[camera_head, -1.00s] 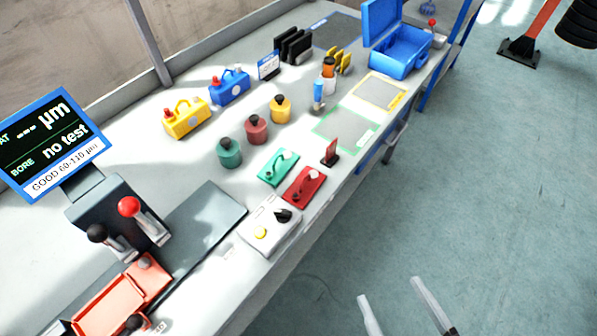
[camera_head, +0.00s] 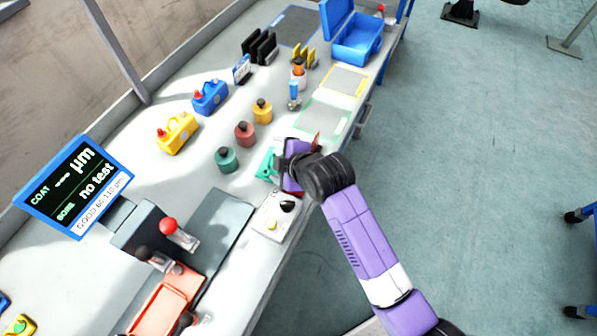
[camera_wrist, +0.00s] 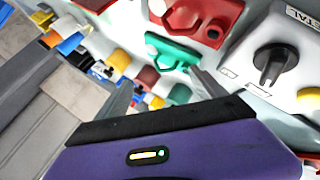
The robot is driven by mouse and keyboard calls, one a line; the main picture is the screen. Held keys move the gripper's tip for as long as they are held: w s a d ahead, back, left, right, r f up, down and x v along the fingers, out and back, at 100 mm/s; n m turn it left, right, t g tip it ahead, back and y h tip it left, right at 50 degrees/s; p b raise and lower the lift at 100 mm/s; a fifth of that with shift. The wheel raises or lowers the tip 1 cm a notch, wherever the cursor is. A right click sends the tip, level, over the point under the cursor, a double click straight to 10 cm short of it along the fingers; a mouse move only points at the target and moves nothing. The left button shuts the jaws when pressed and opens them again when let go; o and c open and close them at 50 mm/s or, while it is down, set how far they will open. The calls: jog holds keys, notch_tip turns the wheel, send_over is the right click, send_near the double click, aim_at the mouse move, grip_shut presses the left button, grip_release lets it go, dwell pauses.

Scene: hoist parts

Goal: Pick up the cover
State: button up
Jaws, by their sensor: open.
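Two flat cover-like plates with raised handle shapes lie on the bench, one green and one red; I cannot tell which is meant as the cover. The green plate (camera_head: 266,164) is partly hidden behind my gripper (camera_head: 281,164) in the head view. The red plate is mostly hidden there. In the wrist view the green plate (camera_wrist: 172,52) lies ahead of my open fingers (camera_wrist: 160,92), near the right fingertip. The red plate (camera_wrist: 205,14) is beyond it at the top edge. My gripper is empty and over the plates; I see no clear contact.
A white box with a black knob (camera_head: 275,215) stands close beside the plates. Green (camera_head: 227,159), red (camera_head: 245,134) and yellow (camera_head: 262,111) knobbed pots stand to the left. A display (camera_head: 75,185) and levers stand nearer. A blue case (camera_head: 357,40) is at the far end.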

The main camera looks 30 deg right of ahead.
jog(key=w+n+g, duration=0.1)
jog(key=w+d+r+n+g+p, duration=0.1)
jog(key=n, duration=0.1)
jog(key=r+n+g, duration=0.1)
jog(key=shift+w+d+r+n+h+p, duration=0.15)
jog(key=shift+w+d+n+h+p, duration=0.15)
jog(key=shift+w+n, duration=0.1)
jog(key=s+n+g, duration=0.2)
jog(key=s+d+n+g, duration=0.1)
jog(key=s+n+g, duration=0.1)
jog(key=n, duration=0.1)
jog(key=s+d+n+g, duration=0.1)
jog(key=s+n+g, duration=0.1)
jog(key=n, duration=0.1)
jog(key=shift+s+d+h+p, duration=0.25)
jog(key=shift+s+h+p, duration=0.1)
jog(key=shift+h+p, duration=0.05)
jog(key=shift+s+f, duration=0.1)
jog(key=shift+f, duration=0.65)
jog(key=shift+a+f+p, duration=0.15)
jog(key=shift+f+p, duration=0.25)
jog(key=shift+f, duration=1.2)
jog(key=shift+a+f+p, duration=0.1)
jog(key=shift+f+p, duration=0.25)
jog(key=shift+f, duration=1.2)
jog(key=c, duration=1.6)
jog(key=shift+r, duration=0.1)
grip_shut()
